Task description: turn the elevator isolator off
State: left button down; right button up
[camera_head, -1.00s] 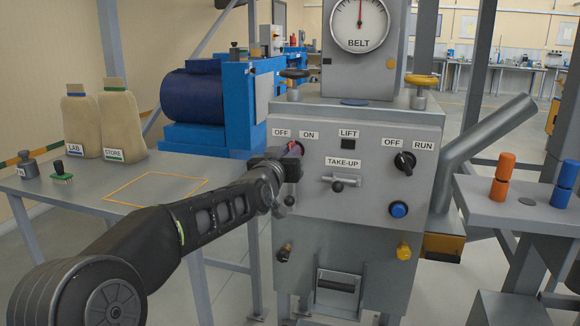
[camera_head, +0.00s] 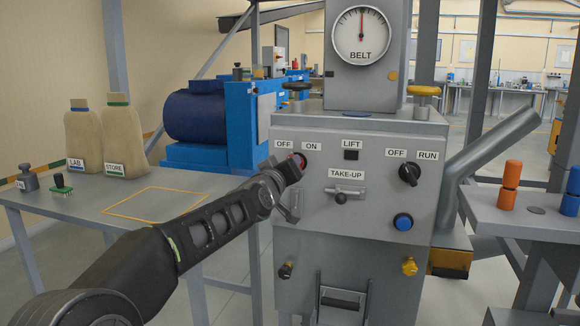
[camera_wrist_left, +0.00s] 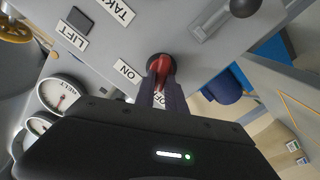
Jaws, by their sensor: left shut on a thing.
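The elevator isolator is a red rotary handle (camera_head: 300,160) on a dark round base, on the grey panel (camera_head: 270,205) below the OFF and ON labels (camera_head: 298,146). My left gripper (camera_head: 291,168) reaches it from the lower left and is shut on it. In the left wrist view the red handle (camera_wrist_left: 160,66) sits between the fingertips of the left gripper (camera_wrist_left: 161,82). The ON label (camera_wrist_left: 127,72) shows beside it, and the OFF label is partly covered by the fingers. I cannot tell the handle's exact angle. My right gripper is not in view.
On the same panel are a black OFF/RUN knob (camera_head: 410,174), a blue button (camera_head: 403,222), a LIFT switch (camera_head: 351,155) and a TAKE-UP lever (camera_head: 342,194). A table (camera_head: 60,215) stands left. A stand with orange (camera_head: 510,184) and blue cylinders is at right.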

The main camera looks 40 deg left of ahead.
pick_arm(q)
jog(key=c, duration=1.4)
grip_release()
jog(key=p+v, duration=0.1)
jog(key=v, duration=0.6)
jog(key=shift+s+d, duration=0.15)
jog(key=shift+s, duration=0.25)
